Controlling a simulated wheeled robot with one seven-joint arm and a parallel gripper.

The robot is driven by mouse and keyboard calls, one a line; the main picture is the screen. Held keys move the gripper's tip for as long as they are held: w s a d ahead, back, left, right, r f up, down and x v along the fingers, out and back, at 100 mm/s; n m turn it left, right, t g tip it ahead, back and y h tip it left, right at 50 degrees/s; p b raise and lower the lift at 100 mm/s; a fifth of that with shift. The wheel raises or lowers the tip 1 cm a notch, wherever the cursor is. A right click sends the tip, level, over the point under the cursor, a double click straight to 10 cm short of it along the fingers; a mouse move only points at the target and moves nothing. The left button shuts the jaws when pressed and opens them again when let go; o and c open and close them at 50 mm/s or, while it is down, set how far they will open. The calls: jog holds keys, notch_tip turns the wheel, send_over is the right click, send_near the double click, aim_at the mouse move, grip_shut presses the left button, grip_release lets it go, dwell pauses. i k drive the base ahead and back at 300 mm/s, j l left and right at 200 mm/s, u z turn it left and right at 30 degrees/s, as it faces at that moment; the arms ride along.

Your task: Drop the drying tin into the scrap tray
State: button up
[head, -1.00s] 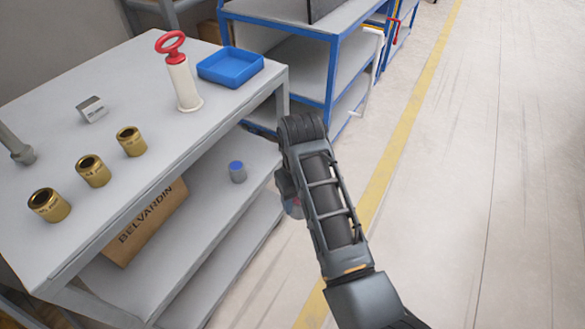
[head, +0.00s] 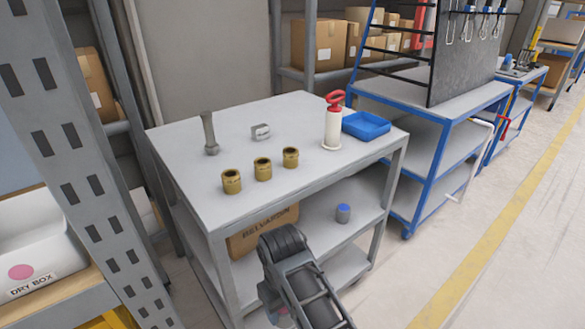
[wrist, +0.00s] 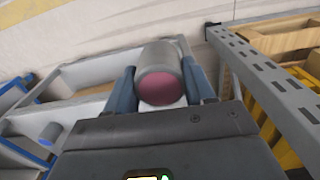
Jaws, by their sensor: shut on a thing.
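In the wrist view my gripper (wrist: 163,88) is shut on a grey cylindrical tin (wrist: 165,55) with a dark pink end face, taken as the drying tin. The tin lies between the two fingers, with its pink end toward the camera.
The grey cart (head: 213,212) carries several brass cylinders (head: 262,169), a white pump with red handle (head: 333,125) and a metal block (head: 260,131). A blue-capped tin (head: 343,213) stands on its shelf. A white DRY BOX (head: 38,250) is left, behind a rack post (head: 85,150). Floor right is clear.

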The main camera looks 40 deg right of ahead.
aim_at(368, 129)
jog(key=i+l+u, duration=0.1)
jog(key=l+u, duration=0.25)
jog(key=l, duration=0.35)
jog(key=l+u, duration=0.4)
jog(key=l, duration=0.25)
jog(key=k+l+u, duration=0.15)
jog(key=l+u, duration=0.2)
jog(key=l, duration=0.3)
